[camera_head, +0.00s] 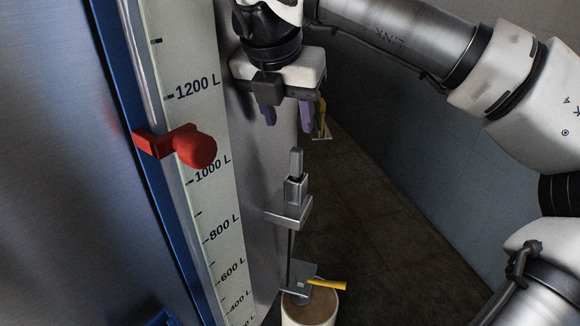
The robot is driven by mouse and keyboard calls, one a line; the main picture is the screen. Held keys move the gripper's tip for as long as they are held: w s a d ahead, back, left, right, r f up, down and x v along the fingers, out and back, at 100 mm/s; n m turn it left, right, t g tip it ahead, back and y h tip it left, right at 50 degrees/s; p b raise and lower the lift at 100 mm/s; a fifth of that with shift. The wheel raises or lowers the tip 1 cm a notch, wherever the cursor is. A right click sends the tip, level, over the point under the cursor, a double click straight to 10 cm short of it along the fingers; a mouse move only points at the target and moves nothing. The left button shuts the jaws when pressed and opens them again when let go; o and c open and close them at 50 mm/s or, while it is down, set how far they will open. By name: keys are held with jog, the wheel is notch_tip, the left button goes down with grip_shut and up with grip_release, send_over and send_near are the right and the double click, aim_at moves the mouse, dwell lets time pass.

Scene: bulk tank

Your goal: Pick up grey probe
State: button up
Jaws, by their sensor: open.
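The grey probe (296,188) stands upright beside the steel tank wall, with a narrower top and a wider lower body. It sits at a metal bracket (289,213), and a thin dark rod runs down below it. My gripper (287,122) is above the probe, pointing down, with its two purple fingers apart and nothing between them. A gap shows between the fingertips and the probe's top. Whether the fingers line up with the probe in depth I cannot tell.
A level scale (205,190) with a red clamp (194,147) stands to the left. Below are a lower bracket (299,279), a yellow handle (327,284) and a pale bucket (309,313). Another yellow item (322,122) hangs behind my gripper. Floor to the right is clear.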

aim_at(296, 150)
jog(key=p+x, duration=0.2)
jog(key=x, duration=0.9)
jog(key=shift+w+f, duration=0.1)
jog(key=shift+f, duration=0.25)
grip_shut()
